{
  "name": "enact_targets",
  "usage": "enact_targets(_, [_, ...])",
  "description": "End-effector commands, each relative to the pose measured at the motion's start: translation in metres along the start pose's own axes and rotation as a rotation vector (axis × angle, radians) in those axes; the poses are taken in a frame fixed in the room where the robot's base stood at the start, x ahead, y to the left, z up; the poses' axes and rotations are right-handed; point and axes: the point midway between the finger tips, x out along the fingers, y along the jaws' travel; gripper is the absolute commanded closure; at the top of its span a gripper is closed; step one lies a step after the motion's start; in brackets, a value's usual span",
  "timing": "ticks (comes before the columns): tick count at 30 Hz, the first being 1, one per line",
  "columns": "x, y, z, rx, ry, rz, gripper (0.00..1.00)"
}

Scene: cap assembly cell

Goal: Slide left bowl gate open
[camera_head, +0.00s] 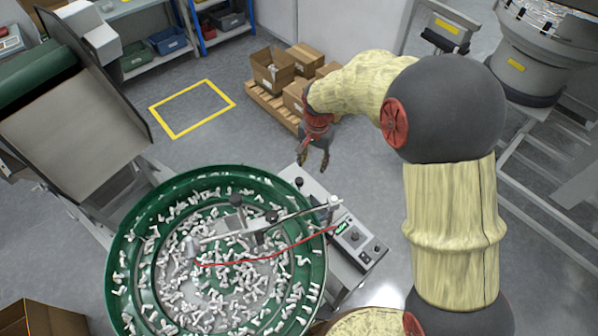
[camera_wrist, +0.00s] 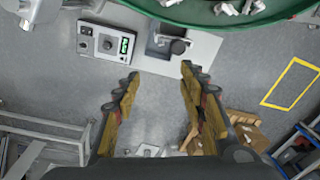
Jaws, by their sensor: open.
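The green bowl (camera_head: 118,232), full of small white parts, stands at the lower left in the head view. Its green rim (camera_wrist: 185,13) crosses the top of the wrist view. A small fitting with a dark round knob (camera_wrist: 178,46) sits on a grey plate beside the bowl; the knob also shows in the head view (camera_head: 298,183). I cannot tell for sure whether this fitting is the gate. My gripper (camera_head: 315,160) hangs just beyond the plate, apart from it. In the wrist view my gripper (camera_wrist: 159,71) is open and empty, its fingertips pointing towards the plate.
A control box (camera_head: 352,239) with a green display stands right of the bowl. A metal bar and a red cable (camera_head: 275,252) cross above the bowl. Cardboard boxes (camera_head: 272,70) stand on a pallet behind my gripper. Floor inside the yellow square (camera_head: 192,108) is clear.

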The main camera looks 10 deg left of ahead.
Motion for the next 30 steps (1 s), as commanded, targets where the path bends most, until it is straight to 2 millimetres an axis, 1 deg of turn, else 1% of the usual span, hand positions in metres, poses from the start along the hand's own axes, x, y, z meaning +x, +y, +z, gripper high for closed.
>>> enact_targets(1, [0.008,-0.011,0.003,0.010,-0.017,0.016,0.58])
enact_targets(3, [0.023,-0.023,0.007,0.028,-0.029,0.029,0.58])
enact_targets(6, [0.040,-0.034,0.011,0.050,-0.041,0.042,0.58])
enact_targets(9, [0.051,-0.040,0.014,0.061,-0.047,0.050,0.58])
enact_targets(14, [0.065,-0.041,0.016,0.067,-0.051,0.054,0.58])
enact_targets(24, [0.114,-0.037,0.018,0.066,-0.051,0.054,0.58])
enact_targets(30, [0.131,-0.037,0.019,0.066,-0.050,0.053,0.58])
